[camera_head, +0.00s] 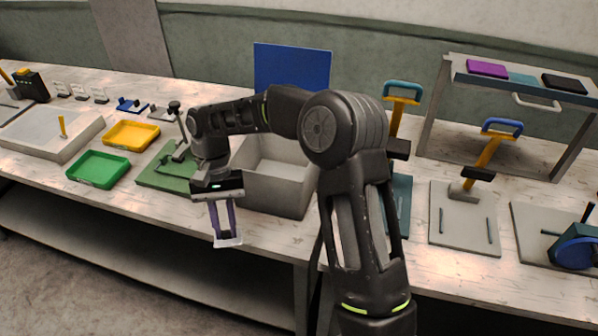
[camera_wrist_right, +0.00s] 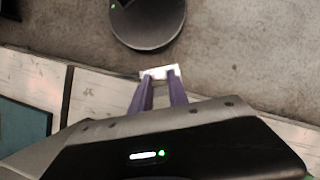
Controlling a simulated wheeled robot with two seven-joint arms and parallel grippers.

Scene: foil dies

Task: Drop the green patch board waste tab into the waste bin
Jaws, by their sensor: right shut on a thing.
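My right gripper (camera_head: 228,238) points down near the table's front edge, shut on a small pale, whitish piece that I take to be the waste tab (camera_head: 229,243). Its green marking, if any, does not show. In the right wrist view the gripper (camera_wrist_right: 160,76) has the tab (camera_wrist_right: 163,69) between its purple fingertips, with floor behind it beyond the table edge. A grey open-topped box, likely the waste bin (camera_head: 271,193), stands on the table behind and right of the gripper, partly hidden by my arm. A green board (camera_head: 152,180) lies left of it. My left gripper is not in view.
A green tray (camera_head: 98,169) and a yellow tray (camera_head: 131,134) lie to the left. A blue panel (camera_head: 291,68) stands behind the box. Grey plates with yellow-handled tools (camera_head: 489,150) and a raised shelf (camera_head: 525,78) are to the right.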

